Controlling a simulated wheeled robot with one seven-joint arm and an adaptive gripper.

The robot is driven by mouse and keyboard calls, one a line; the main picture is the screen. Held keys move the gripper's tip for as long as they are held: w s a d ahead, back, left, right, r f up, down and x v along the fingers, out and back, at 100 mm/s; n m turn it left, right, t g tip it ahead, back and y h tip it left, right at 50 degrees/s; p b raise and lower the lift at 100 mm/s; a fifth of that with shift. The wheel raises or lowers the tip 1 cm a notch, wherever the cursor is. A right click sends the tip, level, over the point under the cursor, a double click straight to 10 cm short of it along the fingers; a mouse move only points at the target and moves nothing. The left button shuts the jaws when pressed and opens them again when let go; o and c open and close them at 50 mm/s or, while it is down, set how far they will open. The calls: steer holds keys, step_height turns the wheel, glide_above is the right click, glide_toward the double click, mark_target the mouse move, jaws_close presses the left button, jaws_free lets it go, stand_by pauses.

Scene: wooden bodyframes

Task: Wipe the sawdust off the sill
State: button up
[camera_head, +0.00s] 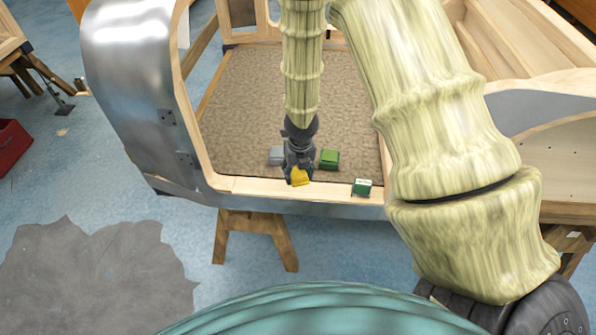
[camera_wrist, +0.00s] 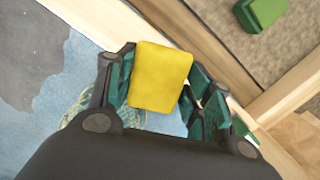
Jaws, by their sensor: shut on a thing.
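My gripper (camera_head: 298,167) is shut on a yellow block-like pad (camera_head: 300,177), with the fingers on either side of it. The pad also shows in the wrist view (camera_wrist: 160,77). The sill (camera_head: 245,186) is the pale wooden strip along the near edge of the carpeted body frame; it runs diagonally in the wrist view (camera_wrist: 95,20). The pad is over or at the sill near its middle; I cannot tell whether it touches. I cannot make out sawdust in either view.
A green block (camera_head: 329,158) and a grey block (camera_head: 276,155) lie on the brown carpet (camera_head: 240,110) beside my gripper. A curved metal panel (camera_head: 125,60) rises at left.

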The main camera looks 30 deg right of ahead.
steer(key=shift+r+p, duration=0.85)
steer(key=shift+r, duration=0.3)
steer(key=shift+w+r+p, duration=0.1)
steer(key=shift+w+p, duration=0.1)
steer(key=shift+p, duration=0.45)
steer(key=shift+s+p, duration=0.1)
steer(key=shift+p, duration=0.6)
